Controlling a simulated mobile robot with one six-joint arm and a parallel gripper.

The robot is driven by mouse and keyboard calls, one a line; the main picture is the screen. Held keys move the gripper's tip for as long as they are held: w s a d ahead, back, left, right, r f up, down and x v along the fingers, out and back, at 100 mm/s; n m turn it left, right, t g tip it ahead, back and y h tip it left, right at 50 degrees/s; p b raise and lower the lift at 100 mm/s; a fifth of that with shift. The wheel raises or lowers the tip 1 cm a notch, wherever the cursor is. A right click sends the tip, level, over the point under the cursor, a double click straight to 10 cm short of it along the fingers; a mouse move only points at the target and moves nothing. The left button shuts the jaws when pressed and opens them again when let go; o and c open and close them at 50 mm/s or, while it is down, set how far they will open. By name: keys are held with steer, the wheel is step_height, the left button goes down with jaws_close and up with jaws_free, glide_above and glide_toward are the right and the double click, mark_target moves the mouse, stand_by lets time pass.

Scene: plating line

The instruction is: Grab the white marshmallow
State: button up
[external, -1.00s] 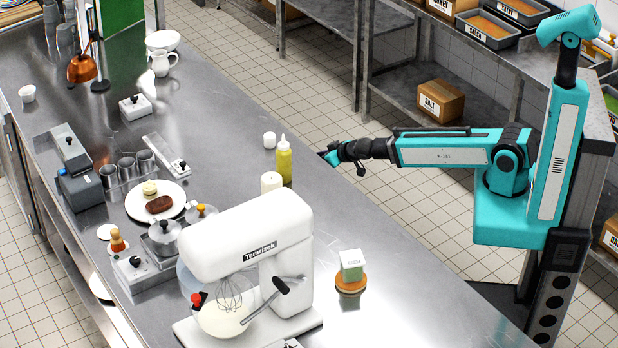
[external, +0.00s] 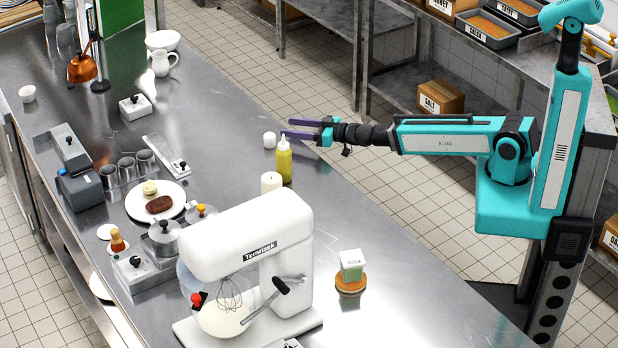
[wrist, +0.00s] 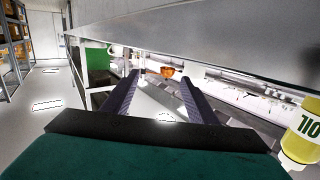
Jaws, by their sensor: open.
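The white marshmallow (external: 270,140) looks like a small white cylinder standing on the steel counter, just behind and left of the yellow bottle, in the external view. My gripper (external: 289,128) is open, its two dark fingers pointing left, with the tips just right of the marshmallow and seemingly higher than it. I see no contact. In the wrist view my gripper (wrist: 158,80) shows both fingers apart. A small pale shape (wrist: 166,117) lies between them; I cannot tell if it is the marshmallow.
The yellow oil bottle (external: 284,162) stands close below my fingers, and at the right edge of the wrist view (wrist: 303,135). A white cylinder (external: 271,182) and the white mixer (external: 250,250) stand nearer. The counter (external: 215,110) left of the marshmallow is clear.

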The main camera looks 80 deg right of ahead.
mark_target(291, 148)
steer(key=a, duration=0.2)
steer(key=a+n+y, duration=0.1)
steer(key=a+n+y+p, duration=0.1)
steer(key=a, duration=0.1)
steer(key=shift+s+a+f+t, duration=0.15)
steer(key=shift+a+f+t, duration=0.15)
steer(key=shift+a+f, duration=0.1)
steer(key=shift+d, duration=0.1)
steer(key=shift+w+f+b, duration=0.1)
steer(key=shift+w+b, duration=0.1)
steer(key=shift+b, duration=0.35)
steer(key=shift+w+f+b, duration=0.1)
steer(key=shift+w+b, duration=0.15)
steer(key=shift+b, duration=0.35)
steer(key=shift+w, duration=0.1)
steer(key=b, duration=0.2)
steer(key=shift+w+b, duration=0.35)
steer(key=shift+w, duration=0.05)
steer(key=shift+w+b, duration=0.15)
steer(key=shift+b, duration=0.15)
steer(key=shift+w+b, duration=0.2)
steer(key=shift+b, duration=0.55)
